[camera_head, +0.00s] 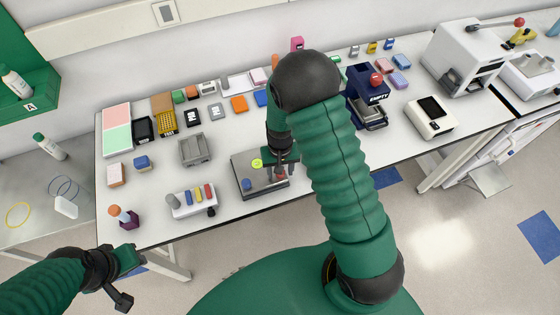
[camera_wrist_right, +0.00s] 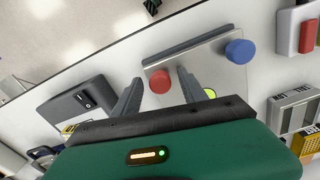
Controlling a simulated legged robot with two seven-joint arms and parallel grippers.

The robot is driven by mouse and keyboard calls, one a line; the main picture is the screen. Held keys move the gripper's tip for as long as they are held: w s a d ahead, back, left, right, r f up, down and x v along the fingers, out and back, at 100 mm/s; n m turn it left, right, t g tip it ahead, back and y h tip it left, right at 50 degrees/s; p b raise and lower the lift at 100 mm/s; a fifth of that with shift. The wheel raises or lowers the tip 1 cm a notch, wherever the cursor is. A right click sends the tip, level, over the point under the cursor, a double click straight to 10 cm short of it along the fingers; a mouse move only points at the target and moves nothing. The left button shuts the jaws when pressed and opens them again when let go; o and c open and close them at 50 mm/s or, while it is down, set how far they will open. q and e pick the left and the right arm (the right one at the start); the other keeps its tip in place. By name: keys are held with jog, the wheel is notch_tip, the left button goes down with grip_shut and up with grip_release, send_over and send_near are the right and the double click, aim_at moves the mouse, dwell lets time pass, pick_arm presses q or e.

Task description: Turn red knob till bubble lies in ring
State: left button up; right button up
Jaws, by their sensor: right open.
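A grey metal plate (camera_head: 240,160) lies on the table below my right arm. It carries a blue knob (camera_head: 246,184), a yellow-green round bubble level (camera_head: 257,163) and a red knob. In the right wrist view, the red knob (camera_wrist_right: 160,82) is between the fingers of my open right gripper (camera_wrist_right: 160,76), with gaps visible on both sides. The bubble and ring are too small to make out. My left gripper (camera_head: 132,258) is off the table's front-left edge, its jaws unclear.
A switch box (camera_wrist_right: 78,108) stands left of the plate in the right wrist view. In the head view, a rack with coloured pieces (camera_head: 192,199) and a grey tray (camera_head: 195,150) stand left of the plate. A dark blue machine (camera_head: 366,95) is beyond my arm.

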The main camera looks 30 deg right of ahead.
notch_tip(320, 180, up, 16)
jog(key=b, duration=0.1)
jog(key=shift+b, duration=0.4)
jog(key=shift+f, duration=0.1)
jog(key=s+a+f+n+t+b, duration=0.2)
jog(key=s+a+f+n+b, duration=0.2)
jog(key=s+a+f+b, duration=0.3)
notch_tip(320, 180, down, 2)
jog(key=shift+s+f+n+t, duration=0.25)
jog(key=shift+s+n+t, duration=0.05)
jog(key=shift+s, duration=0.45)
jog(key=shift+s+a, duration=0.1)
jog(key=shift+a, duration=0.05)
